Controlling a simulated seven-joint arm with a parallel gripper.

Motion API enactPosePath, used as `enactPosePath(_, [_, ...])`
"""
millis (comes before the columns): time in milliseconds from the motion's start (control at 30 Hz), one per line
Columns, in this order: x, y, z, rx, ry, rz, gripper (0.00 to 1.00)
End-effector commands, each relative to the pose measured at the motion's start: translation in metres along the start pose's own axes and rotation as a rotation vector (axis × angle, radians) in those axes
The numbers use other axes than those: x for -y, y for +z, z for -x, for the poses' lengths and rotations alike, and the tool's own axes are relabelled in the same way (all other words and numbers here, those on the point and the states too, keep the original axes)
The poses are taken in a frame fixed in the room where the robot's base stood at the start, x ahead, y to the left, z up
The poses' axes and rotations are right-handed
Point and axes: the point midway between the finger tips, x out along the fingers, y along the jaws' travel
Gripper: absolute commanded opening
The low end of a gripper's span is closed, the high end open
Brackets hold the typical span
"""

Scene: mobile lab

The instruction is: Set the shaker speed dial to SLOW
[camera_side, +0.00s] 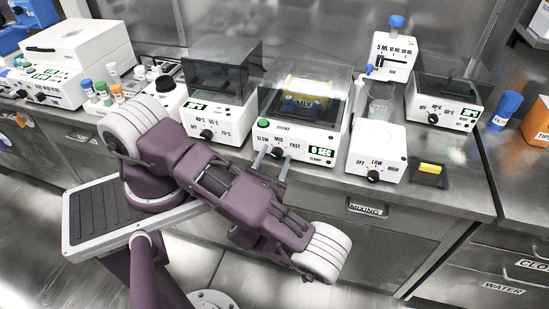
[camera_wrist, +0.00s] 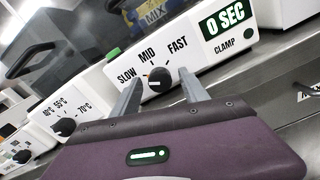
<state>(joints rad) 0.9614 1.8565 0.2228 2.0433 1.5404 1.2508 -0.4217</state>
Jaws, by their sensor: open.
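The shaker (camera_side: 292,145) is a white machine with a dark clear lid over a yellow and blue MIX container. Its front carries the black speed dial (camera_wrist: 158,80) below the words SLOW, MID and FAST. A light mark shows on the dial, but I cannot tell surely which word it points to. The dial also shows in the side view (camera_side: 278,152), partly among the fingers. My gripper (camera_wrist: 162,86) is open and empty. Its two fingers reach towards the shaker front, one on each side of the dial in the picture. I cannot tell whether they touch it.
The shaker has a green button (camera_side: 263,123) and a 0 SEC display (camera_wrist: 223,22) marked CLAMP. A heater with a temperature dial (camera_side: 206,134) stands to its left. A LOW/HIGH hotplate (camera_side: 377,150) with a beaker (camera_side: 380,103) stands to its right.

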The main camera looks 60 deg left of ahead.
Motion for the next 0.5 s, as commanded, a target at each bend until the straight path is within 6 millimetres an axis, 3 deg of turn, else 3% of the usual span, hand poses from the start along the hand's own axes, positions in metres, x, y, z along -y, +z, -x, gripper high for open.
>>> enactPosePath(133, [0.001, 0.0, 0.008, 0.0, -0.003, 0.001, 0.52])
enactPosePath(333, [0.001, 0.0, 0.049, -0.001, -0.004, 0.001, 0.52])
enactPosePath(500, [0.0, 0.0, 0.069, 0.0, -0.001, 0.001, 0.52])
